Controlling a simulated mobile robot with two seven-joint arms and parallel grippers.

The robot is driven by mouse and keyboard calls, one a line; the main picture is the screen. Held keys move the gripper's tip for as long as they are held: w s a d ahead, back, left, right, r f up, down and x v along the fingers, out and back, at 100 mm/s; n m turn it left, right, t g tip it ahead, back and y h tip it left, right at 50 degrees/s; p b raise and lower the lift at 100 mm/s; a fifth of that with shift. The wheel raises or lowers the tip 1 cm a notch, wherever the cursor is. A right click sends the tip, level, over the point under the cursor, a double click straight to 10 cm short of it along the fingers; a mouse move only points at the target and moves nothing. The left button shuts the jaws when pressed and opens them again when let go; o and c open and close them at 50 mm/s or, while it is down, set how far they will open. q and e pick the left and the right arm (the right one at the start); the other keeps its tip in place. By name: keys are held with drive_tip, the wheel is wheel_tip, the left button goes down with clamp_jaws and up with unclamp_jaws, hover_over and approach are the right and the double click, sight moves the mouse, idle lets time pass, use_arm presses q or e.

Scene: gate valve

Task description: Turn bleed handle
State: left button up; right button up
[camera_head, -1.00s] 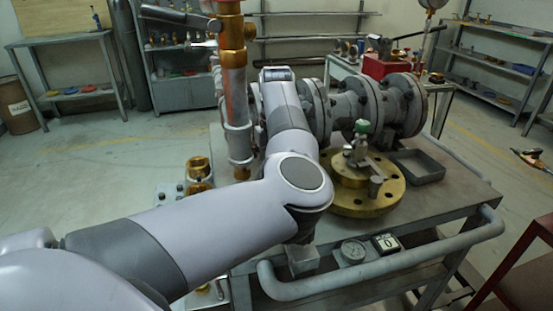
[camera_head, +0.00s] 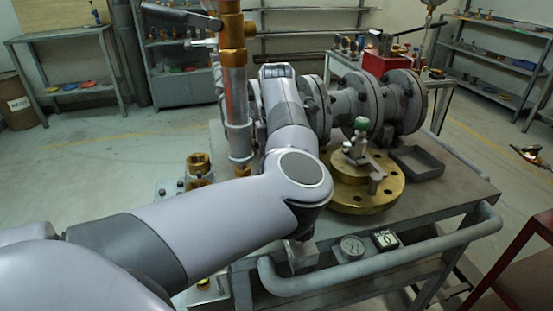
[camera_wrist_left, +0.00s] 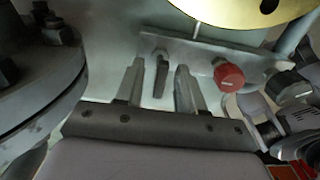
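In the left wrist view, a grey tapered lever (camera_wrist_left: 160,70), which looks like the bleed handle, hangs from a pale metal bar (camera_wrist_left: 200,52). My left gripper (camera_wrist_left: 158,76) is open, with one finger on each side of this lever. A gap shows between the lever and each finger; I cannot tell whether they touch in depth. A red knob (camera_wrist_left: 229,76) sits on the bar just right of the fingers. In the head view, my left arm reaches over the bench to the pipework and hides the gripper and the lever. My right gripper is not in view.
A flanged grey pipe (camera_head: 350,108) runs along the bench (camera_head: 450,190). A vertical pipe (camera_head: 236,110) stands left of my forearm. A brass flange (camera_head: 365,193) with a green-topped fitting and a grey tray (camera_head: 417,163) are to the right. A dark knob (camera_wrist_left: 288,85) is beyond the red one.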

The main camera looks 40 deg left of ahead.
use_arm(q)
wheel_tip(320, 180, up, 7)
drive_tip(key=shift+r, duration=0.1)
idle(0.6)
idle(0.3)
